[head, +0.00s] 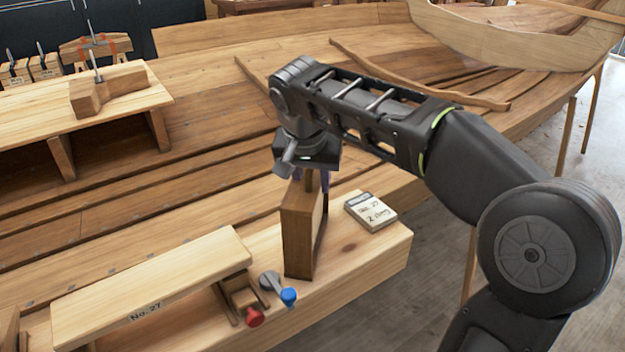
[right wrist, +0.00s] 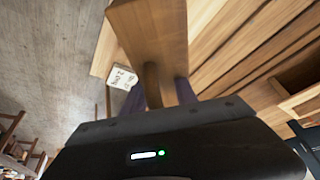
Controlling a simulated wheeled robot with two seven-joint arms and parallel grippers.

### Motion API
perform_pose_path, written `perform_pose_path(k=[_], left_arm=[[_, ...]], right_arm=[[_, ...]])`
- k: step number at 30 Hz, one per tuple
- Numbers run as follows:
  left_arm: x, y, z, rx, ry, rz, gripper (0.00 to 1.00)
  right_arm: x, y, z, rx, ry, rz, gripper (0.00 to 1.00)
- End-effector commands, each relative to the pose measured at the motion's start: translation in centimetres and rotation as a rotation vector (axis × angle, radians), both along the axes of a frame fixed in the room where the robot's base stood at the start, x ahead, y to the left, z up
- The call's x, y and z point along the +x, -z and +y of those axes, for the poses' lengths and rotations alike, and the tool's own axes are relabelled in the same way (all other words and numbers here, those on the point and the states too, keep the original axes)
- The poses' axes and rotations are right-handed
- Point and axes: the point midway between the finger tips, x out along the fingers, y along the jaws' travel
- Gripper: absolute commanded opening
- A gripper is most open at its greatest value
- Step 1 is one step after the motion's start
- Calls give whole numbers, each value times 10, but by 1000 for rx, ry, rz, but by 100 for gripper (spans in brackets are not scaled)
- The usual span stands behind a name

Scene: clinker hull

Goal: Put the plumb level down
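The wooden block with a short peg handle, which looks like the plumb level (head: 298,235), stands upright on the pale plank (head: 365,262); its lower end appears to touch the plank. My right gripper (head: 311,182) is above it, pointing down, with its purple fingers on either side of the handle. In the right wrist view the level (right wrist: 150,30) extends beyond the fingers. A gap shows between the handle (right wrist: 152,85) and the right-hand finger, so the gripper (right wrist: 160,92) looks open around the handle. My left gripper is not in view.
A labelled card block (head: 371,211) lies just right of the level. A blue-knobbed tool (head: 288,296) and a red-knobbed one (head: 254,317) are close at its left, beside a raised board marked No. 27 (head: 150,290). The plank's right end drops to the floor.

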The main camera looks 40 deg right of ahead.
Motion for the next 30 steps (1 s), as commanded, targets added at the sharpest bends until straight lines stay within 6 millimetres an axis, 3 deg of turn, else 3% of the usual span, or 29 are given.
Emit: perform_pose_path(k=[11, 16, 20, 24, 30], left_arm=[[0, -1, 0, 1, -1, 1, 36], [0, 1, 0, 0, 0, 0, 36], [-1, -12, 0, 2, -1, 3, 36], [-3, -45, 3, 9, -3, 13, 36], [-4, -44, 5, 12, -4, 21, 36]], right_arm=[[-1, -8, 2, 0, 0, -1, 34], [-8, -31, 9, 0, -2, -5, 34], [-16, -63, 17, 0, -1, -4, 34], [-25, -98, 24, -1, 0, -1, 34], [-30, -102, 25, 2, 8, -2, 34]])
